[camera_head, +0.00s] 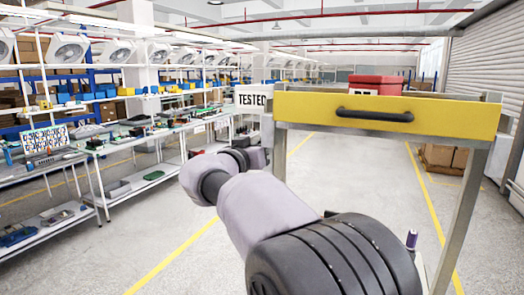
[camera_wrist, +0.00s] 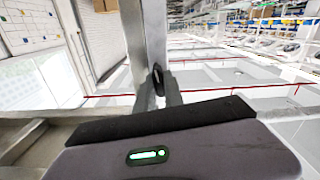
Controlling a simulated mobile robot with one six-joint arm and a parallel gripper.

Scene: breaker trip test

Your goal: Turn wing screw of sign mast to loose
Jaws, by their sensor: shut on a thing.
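In the wrist view, my gripper (camera_wrist: 158,90) is shut on the small dark wing screw (camera_wrist: 157,79), with one finger on each side of it. The screw sits on the metal sign mast (camera_wrist: 145,30), which rises behind the fingers. The screw's exact turn angle is hard to tell. In the head view, the white sign reading TESTED (camera_head: 251,99) stands upright at the left end of the cart. There my arm covers the wing screw, and my fingers are hidden too.
The cart has a yellow drawer front (camera_head: 440,115) with a black handle (camera_head: 375,115). Shelves with white fans and a workbench (camera_head: 130,145) line the left. The floor aisle between is open. Cardboard boxes (camera_head: 443,156) sit behind.

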